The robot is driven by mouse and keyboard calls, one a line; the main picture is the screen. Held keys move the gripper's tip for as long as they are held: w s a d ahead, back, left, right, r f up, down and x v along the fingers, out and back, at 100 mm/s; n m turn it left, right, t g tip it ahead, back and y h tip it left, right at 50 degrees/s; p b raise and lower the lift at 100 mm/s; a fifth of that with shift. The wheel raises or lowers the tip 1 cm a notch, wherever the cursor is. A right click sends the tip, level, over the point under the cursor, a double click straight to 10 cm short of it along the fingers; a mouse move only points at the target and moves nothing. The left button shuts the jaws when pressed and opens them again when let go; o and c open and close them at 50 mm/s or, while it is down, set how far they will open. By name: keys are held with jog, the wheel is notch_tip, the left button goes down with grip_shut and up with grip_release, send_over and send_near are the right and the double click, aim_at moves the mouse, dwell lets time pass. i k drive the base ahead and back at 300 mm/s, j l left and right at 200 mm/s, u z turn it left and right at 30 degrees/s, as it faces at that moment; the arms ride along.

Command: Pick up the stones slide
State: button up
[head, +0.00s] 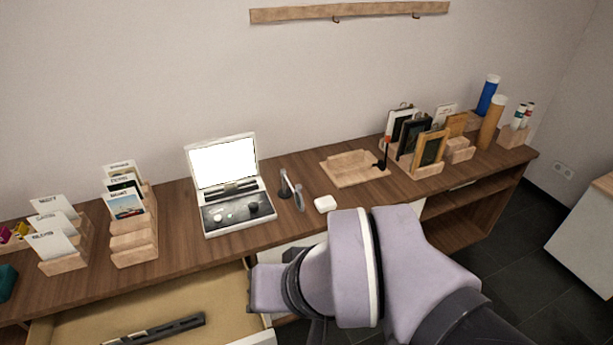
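I cannot make out for certain which thing is the stones slide. A white open device (207,219) with a bright blank screen stands on the desk left of the middle. My lilac arm reaches in from the lower right, in front of the desk. My gripper is not visible at its end.
An open drawer (75,328) with a dark long object (165,330) lies below the desk (180,249). A wooden tray (340,178), a small white block (325,203) and a grey stand (286,184) are right of the device. Framed pictures (430,148) and tubes fill the right end.

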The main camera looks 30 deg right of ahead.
aim_at(232, 185)
jog(key=i+l+u, duration=0.2)
jog(key=i+l, duration=0.3)
jog(key=i+l+u, duration=0.25)
jog(key=i+l, duration=0.25)
jog(key=l, duration=0.15)
jog(key=i+l+u, duration=0.1)
jog(key=i, duration=0.15)
